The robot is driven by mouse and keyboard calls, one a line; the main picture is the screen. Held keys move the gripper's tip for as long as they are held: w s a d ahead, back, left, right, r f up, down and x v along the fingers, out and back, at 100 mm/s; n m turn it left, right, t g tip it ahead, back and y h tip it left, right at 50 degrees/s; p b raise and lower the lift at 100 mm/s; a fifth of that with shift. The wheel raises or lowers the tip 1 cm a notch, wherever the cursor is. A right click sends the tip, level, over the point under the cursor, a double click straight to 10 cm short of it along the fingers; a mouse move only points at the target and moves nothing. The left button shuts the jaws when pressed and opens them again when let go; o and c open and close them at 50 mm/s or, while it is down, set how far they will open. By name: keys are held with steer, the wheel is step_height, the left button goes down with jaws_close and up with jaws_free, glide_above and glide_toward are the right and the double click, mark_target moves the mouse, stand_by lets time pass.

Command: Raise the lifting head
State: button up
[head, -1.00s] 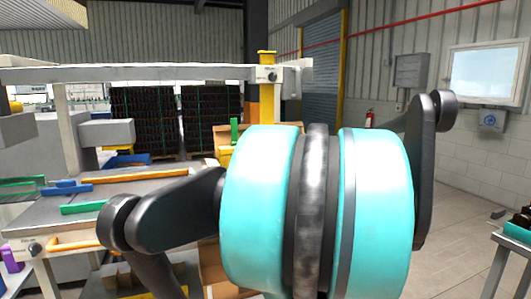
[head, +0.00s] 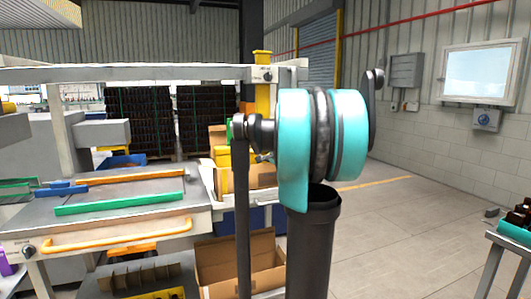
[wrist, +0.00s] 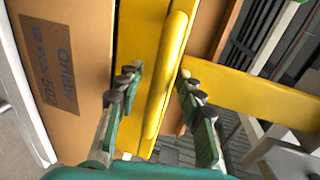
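In the wrist view, my gripper (wrist: 160,95) is open, its two green-and-black fingers apart. A long yellow bar like a handle (wrist: 170,70) runs between the fingers, in front of a yellow panel (wrist: 130,50). I cannot tell whether either finger touches the bar. In the head view, the gripper is hidden behind my teal and black arm. A pale overhead beam (head: 130,73) with a yellow upright (head: 264,70) spans the machine. I cannot tell for sure which part is the lifting head.
A printed cardboard box (wrist: 65,70) is close at the left in the wrist view. In the head view, the machine's table (head: 150,190) carries green, blue and orange bars. An open carton (head: 232,265) sits low beside it. Clear floor (head: 400,215) lies right of my arm.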

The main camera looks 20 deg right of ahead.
steer(key=shift+w, duration=0.25)
jaws_close()
stand_by(0.3)
